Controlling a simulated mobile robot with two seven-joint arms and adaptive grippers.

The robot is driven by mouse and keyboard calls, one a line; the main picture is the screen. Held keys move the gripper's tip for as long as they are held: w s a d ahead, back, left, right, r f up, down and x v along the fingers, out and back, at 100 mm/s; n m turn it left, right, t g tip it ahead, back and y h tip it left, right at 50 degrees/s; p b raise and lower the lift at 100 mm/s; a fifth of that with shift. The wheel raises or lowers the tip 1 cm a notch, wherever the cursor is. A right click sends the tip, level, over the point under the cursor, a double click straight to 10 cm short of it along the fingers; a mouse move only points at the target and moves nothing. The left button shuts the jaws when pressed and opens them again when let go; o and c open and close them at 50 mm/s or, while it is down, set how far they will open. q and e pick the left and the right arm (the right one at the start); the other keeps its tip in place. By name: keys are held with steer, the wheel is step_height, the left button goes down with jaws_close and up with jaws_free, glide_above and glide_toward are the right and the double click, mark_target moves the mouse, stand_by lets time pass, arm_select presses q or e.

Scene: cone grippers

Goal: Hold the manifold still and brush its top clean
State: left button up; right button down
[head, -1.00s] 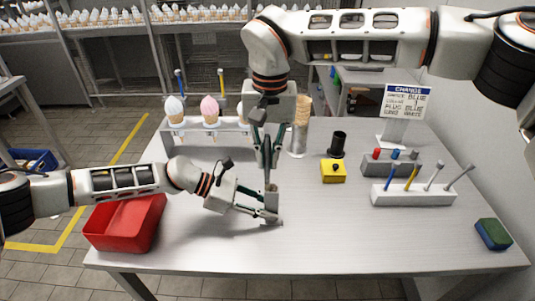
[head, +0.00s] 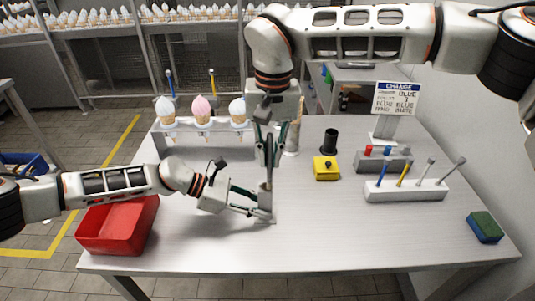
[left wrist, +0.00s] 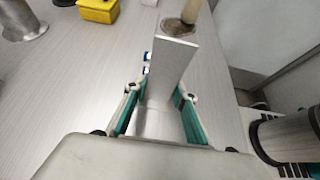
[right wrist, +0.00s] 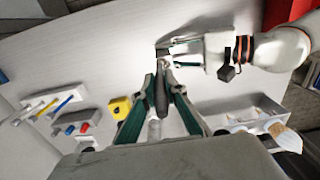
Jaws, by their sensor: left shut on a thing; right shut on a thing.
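The manifold, a light grey metal block (left wrist: 175,62), stands up between the fingers of my left gripper (left wrist: 160,92), which is shut on it. In the head view, my left gripper (head: 266,212) is low over the middle of the table. My right gripper (head: 268,162) points down just above it, shut on the brush (right wrist: 161,92). The fingers hide much of both things.
A red bin (head: 118,226) stands at the table's left edge. A cone rack (head: 195,130) is behind the grippers. A yellow box (head: 326,169), a black cup (head: 330,140), a tool rack (head: 408,190) and a green-blue sponge (head: 485,227) are to the right. The front middle is clear.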

steer(key=shift+a, duration=0.15)
steer(key=shift+a+f, duration=0.1)
steer(key=shift+a, duration=0.85)
steer(key=shift+d, duration=0.1)
steer(key=shift+d, duration=1.05)
steer(key=shift+a, duration=0.15)
steer(key=shift+a, duration=1)
steer(key=shift+d, duration=0.1)
steer(key=shift+d, duration=1.05)
